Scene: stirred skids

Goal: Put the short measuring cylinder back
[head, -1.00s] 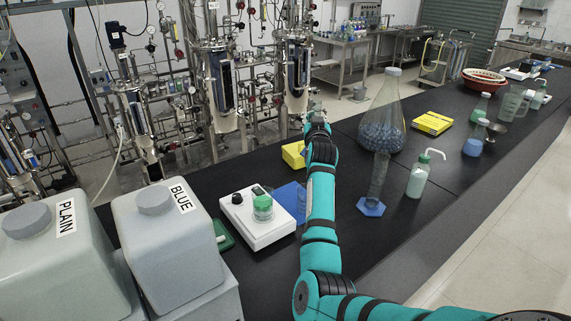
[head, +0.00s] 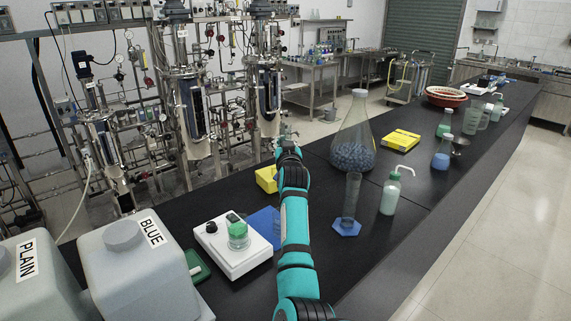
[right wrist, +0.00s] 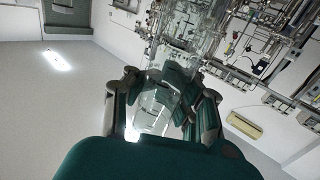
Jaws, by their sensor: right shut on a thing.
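My right gripper (head: 287,140) is raised over the far edge of the black bench in the head view, with the arm reaching up from the bottom. In the right wrist view my right gripper (right wrist: 165,100) is shut on a clear, see-through vessel with pale lines, which I take as the short measuring cylinder (right wrist: 155,105). In the head view it is mostly hidden by the gripper. A tall clear measuring cylinder (head: 351,198) with a blue hexagonal foot stands upright on the bench, right of my arm. My left gripper is not in view.
A yellow block (head: 266,178), a large flask of blue beads (head: 354,140) and a wash bottle (head: 390,194) stand nearby.

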